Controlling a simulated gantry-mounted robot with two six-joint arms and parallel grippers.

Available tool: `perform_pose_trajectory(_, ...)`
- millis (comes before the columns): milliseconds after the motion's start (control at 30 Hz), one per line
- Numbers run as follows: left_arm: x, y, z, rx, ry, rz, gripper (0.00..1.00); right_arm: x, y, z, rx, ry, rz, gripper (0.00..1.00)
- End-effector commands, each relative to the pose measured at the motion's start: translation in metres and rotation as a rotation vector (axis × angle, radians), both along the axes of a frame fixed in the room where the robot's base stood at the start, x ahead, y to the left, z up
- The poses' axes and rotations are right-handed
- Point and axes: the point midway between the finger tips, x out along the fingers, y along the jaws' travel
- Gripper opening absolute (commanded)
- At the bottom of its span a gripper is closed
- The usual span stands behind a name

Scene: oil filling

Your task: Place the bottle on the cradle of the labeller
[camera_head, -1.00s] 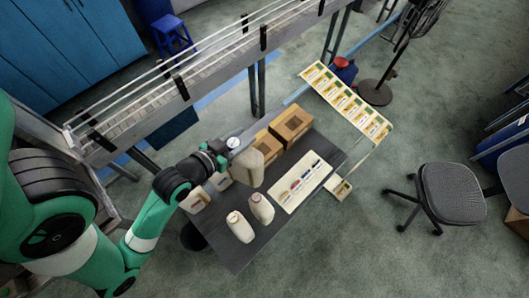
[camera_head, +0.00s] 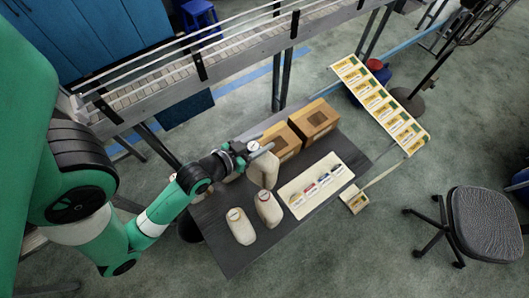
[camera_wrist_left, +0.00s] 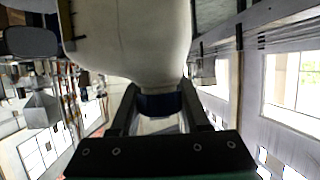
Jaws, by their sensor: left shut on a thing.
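My left gripper (camera_head: 255,150) is shut on a cream bottle (camera_head: 264,173) in the head view, above the dark table near the cardboard boxes. I cannot tell whether the bottle touches the table. In the left wrist view the bottle body (camera_wrist_left: 135,40) fills the upper middle, with its neck and a dark blue ring (camera_wrist_left: 158,103) between the fingers (camera_wrist_left: 158,115). I cannot make out the labeller's cradle. My right gripper is not in view.
Two more cream bottles (camera_head: 240,227) (camera_head: 268,208) stand at the table's front. Cardboard boxes (camera_head: 315,120) sit at its back. A pale tray (camera_head: 315,186) with small coloured items lies right of the bottles. A conveyor (camera_head: 160,75) runs behind. The table's front right (camera_head: 285,240) is clear.

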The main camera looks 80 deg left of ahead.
Motion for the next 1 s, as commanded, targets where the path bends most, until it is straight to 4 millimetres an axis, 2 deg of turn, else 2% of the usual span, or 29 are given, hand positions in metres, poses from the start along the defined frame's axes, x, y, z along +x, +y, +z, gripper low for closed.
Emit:
perform_pose_trajectory(33,0.001,0.000,-0.017,0.001,-0.003,0.000,0.00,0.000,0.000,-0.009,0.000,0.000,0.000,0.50)
perform_pose_trajectory(100,0.000,0.000,-0.036,0.001,-0.004,0.000,0.00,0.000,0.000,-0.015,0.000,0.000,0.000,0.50)
perform_pose_trajectory(200,0.001,0.000,-0.057,0.002,-0.005,0.000,0.00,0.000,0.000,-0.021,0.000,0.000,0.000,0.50)
perform_pose_trajectory(300,0.001,0.000,-0.070,0.003,-0.007,0.000,0.00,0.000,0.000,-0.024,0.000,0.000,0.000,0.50)
perform_pose_trajectory(567,0.001,0.001,-0.079,0.003,-0.008,0.000,0.00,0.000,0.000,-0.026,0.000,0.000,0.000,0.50)
perform_pose_trajectory(800,0.001,0.001,-0.113,0.003,-0.008,0.000,0.00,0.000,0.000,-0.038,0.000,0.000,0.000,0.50)
perform_pose_trajectory(1000,0.001,0.001,-0.114,0.004,-0.009,0.000,0.00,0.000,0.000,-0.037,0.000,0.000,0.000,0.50)
